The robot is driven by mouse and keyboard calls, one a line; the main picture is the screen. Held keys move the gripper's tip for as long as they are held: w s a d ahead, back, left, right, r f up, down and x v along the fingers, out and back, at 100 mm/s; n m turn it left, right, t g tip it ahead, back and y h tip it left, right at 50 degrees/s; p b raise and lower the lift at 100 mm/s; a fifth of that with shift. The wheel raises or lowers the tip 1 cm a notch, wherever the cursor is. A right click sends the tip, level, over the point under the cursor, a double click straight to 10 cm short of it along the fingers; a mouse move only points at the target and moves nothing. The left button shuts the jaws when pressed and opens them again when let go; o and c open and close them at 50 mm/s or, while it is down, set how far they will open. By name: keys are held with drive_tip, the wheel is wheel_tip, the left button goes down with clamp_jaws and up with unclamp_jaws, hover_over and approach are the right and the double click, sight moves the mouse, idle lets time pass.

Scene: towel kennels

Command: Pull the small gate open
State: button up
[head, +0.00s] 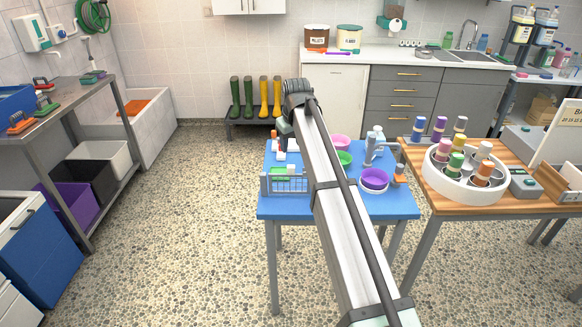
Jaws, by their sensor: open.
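A small grey barred gate (285,185) stands upright near the front left of the blue table (340,209). It looks shut, but its hinge and latch are too small to make out. A green-and-white thing shows behind its bars. My gripper (281,146) is above the back left of the table, behind the gate in the picture and apart from it. It is open; its fingers are small and hard to tell from the white things near them. My arm crosses the middle of the table and hides part of it, perhaps including the gate's right end.
A wooden table (480,208) with a round white bottle holder (462,186) adjoins on the right. The pebbled floor in front is clear.

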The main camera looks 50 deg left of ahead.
sight(291, 166)
drive_tip(key=w+a+r+n, duration=0.2)
drive_tip(key=a+r, duration=0.1)
drive_tip(key=f+n+h, duration=0.1)
drive_tip(key=f+n, duration=0.2)
drive_tip(key=f, duration=0.1)
drive_tip(key=d+f+n+g+h, duration=0.1)
drive_tip(key=f+n, duration=0.2)
drive_tip(key=f, duration=0.2)
drive_tip(key=s+f+n+g+h, duration=0.1)
drive_tip(key=f+n, duration=0.2)
drive_tip(key=f, duration=0.2)
drive_tip(key=shift+d+n, duration=0.3)
drive_tip(key=shift+d, duration=0.05)
clamp_jaws()
idle(0.5)
